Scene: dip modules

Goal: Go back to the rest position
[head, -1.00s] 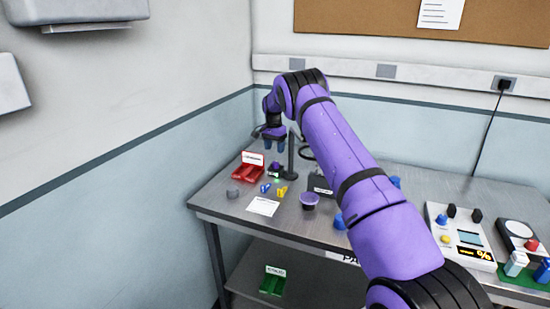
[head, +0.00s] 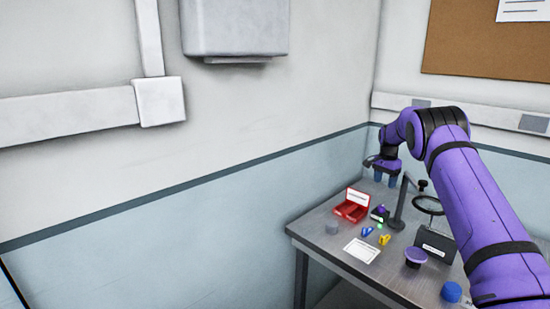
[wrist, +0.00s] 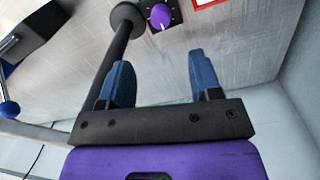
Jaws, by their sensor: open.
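My gripper (head: 386,179) is at the end of my purple arm, above the back part of the grey metal table (head: 318,233). In the wrist view my gripper (wrist: 162,85) shows two blue fingers spread apart with nothing between them. A small dark module with a purple knob (head: 379,212) stands on the table below the gripper. The purple knob also shows in the wrist view (wrist: 160,16), beyond the fingers. Part of the table is hidden behind my arm.
A dark stand (head: 400,205) with a ring rises close to my gripper.

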